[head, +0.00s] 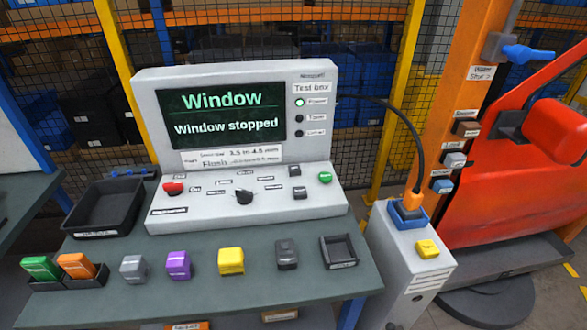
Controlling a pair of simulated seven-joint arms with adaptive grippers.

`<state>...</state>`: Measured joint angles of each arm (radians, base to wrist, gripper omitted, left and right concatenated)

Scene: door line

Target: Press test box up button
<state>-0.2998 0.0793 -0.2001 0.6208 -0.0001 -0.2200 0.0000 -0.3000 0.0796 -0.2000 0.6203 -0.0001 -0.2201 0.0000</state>
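The test box (320,75) is a light grey console standing on the table. Its screen (225,118) reads "Window" and "Window stopped". On its sloped panel are a red button (173,188) at the left, a black knob (244,197) in the middle and a green button (325,178) at the right. The small labels are too blurred to tell which button is up. Neither gripper is in view.
An empty black tray (82,222) lies left of the box. Along the table (205,292) front are several coloured modules and a small black tray (340,252). A cable (412,135) runs right to a grey cabinet (400,260), near a red door (500,190).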

